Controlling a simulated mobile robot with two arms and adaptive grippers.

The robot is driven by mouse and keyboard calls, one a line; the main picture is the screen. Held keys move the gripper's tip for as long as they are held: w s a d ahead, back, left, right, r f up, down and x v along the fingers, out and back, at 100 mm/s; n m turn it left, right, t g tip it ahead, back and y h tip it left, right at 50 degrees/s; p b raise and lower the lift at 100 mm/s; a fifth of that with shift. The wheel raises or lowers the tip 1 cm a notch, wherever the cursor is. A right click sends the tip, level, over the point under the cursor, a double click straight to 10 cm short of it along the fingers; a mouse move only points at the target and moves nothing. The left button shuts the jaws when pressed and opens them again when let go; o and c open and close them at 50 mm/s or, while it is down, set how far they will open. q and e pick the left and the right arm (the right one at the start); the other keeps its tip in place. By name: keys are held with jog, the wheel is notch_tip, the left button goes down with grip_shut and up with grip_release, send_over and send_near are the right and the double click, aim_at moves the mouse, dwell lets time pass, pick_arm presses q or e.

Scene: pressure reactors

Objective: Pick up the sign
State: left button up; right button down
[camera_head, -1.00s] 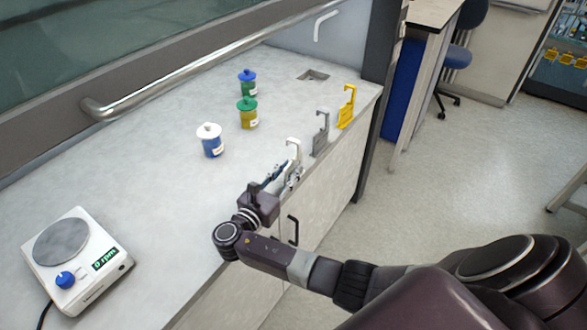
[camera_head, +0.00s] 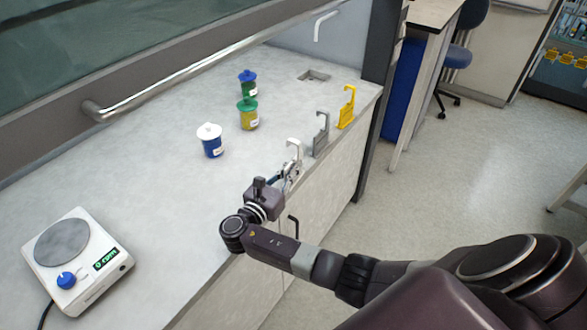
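Three hook-shaped signs stand in a row along the right edge of the bench: a white one (camera_head: 295,152), a grey one (camera_head: 321,134) and a yellow one (camera_head: 347,107). My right gripper (camera_head: 288,177) is at the white sign, its fingers around or against the sign's lower part. The fingers are small and partly hidden by the wrist, so I cannot tell whether they are closed on it. My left gripper is not in view.
Three lidded jars stand on the bench: white-blue (camera_head: 211,140), green-yellow (camera_head: 248,113) and green-blue (camera_head: 247,83). A hotplate stirrer (camera_head: 78,262) sits at the front left. A metal rail (camera_head: 190,70) runs along the back. The bench middle is clear.

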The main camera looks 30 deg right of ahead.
jog(key=shift+r, duration=0.1)
notch_tip(320, 180, up, 20)
dwell(0.4)
